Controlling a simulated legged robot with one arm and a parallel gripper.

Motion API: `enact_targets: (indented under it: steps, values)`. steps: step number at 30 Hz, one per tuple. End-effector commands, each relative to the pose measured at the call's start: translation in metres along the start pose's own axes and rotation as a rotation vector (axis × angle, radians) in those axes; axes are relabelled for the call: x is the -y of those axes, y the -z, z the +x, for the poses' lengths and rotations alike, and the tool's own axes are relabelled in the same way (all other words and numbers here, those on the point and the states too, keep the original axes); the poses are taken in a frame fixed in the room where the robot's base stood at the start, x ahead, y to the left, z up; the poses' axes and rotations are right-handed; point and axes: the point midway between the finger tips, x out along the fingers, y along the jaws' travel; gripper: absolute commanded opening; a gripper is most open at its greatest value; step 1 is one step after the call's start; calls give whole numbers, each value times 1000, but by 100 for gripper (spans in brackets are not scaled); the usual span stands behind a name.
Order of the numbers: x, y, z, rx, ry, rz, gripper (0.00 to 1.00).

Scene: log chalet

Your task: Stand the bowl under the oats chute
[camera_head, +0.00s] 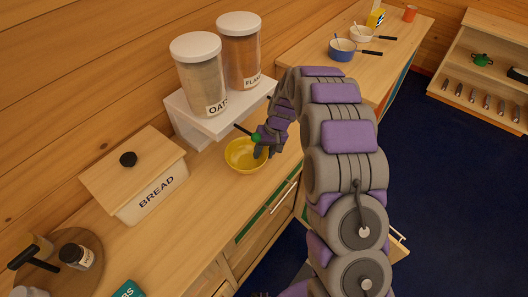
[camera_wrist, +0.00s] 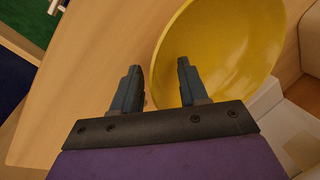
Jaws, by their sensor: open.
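A yellow bowl (camera_head: 243,156) stands upright on the wooden counter, just in front of the white dispenser stand (camera_head: 212,122). The oats canister (camera_head: 203,84), labelled OATS, stands on that stand at the left. My gripper (camera_head: 262,150) is at the bowl's right rim. In the wrist view my gripper (camera_wrist: 157,78) is open, and the bowl (camera_wrist: 225,50) fills the upper right, with its rim by the right finger. I cannot tell whether the fingers touch the rim.
A flakes canister (camera_head: 240,50) stands beside the oats. A bread box (camera_head: 140,180) is on the counter to the left. A round board (camera_head: 75,262) with jars is at the lower left. Pans (camera_head: 342,50) stand on the far counter. Bare counter (camera_head: 205,200) lies left of the bowl.

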Motion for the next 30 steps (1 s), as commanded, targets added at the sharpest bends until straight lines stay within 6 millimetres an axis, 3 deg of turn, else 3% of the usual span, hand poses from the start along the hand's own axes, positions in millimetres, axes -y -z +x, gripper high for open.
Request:
enact_targets:
  steps: [8, 18, 22, 30]
  values:
    - [0, 0, -37, -2, 0, 1, 43]
    - [0, 1, -105, -4, 0, 0, 43]
    - [0, 0, -117, -1, 1, 0, 43]
    - [2, -5, -124, 3, -2, 3, 43]
